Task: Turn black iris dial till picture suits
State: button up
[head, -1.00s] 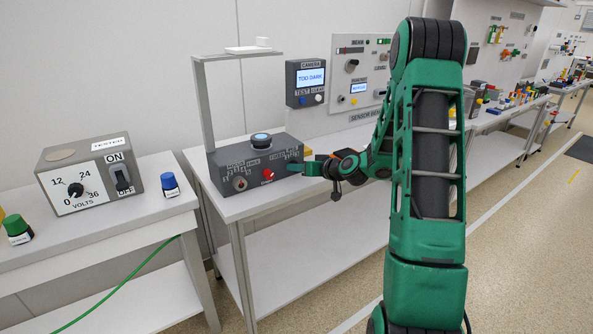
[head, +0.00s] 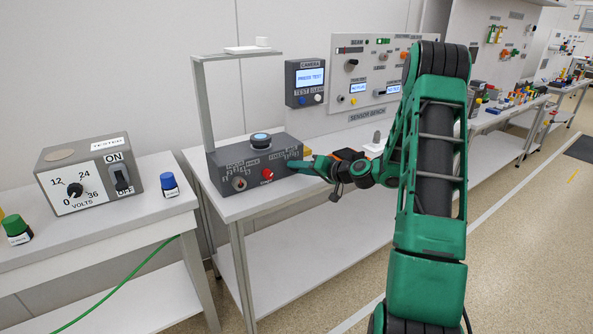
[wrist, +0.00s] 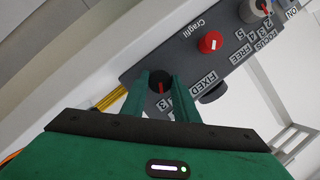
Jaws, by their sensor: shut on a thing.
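The black iris dial (wrist: 160,82) with a red pointer line is on the sloped front of the grey control box (head: 228,185). My gripper (wrist: 161,88) has its two green fingers on either side of the dial and is shut on it. In the head view my gripper (head: 308,166) is at the box's right end and hides the dial. The numbers around the dial are partly covered by the fingers.
A red knob (head: 267,174) and a grey knob (head: 239,183) sit left of the dial on the same box. An upright post with an arm (head: 203,105) stands behind the box. The sensor bench panel (head: 375,70) is to the right.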

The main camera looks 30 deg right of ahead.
jog(key=shift+d+f, duration=0.1)
jog(key=o, duration=1.1)
jog(key=shift+c, duration=0.2)
jog(key=v, duration=1)
jog(key=shift+s, duration=0.35)
jog(key=s+a+f+n+g, duration=0.2)
jog(key=s+a+n+g, duration=0.1)
jog(key=s+a+g, duration=0.55)
jog(key=s+a+r+m+g+h, duration=0.1)
jog(key=s+r+g+h, duration=0.1)
jog(key=s, duration=1.2)
jog(key=s+a+r+m+g+h, duration=0.2)
jog(key=s+r+g, duration=0.1)
jog(key=s, duration=1.1)
jog(key=shift+s+a+r+m+g, duration=0.25)
jog(key=shift+s+r+m+g, duration=0.1)
jog(key=shift+r, duration=0.3)
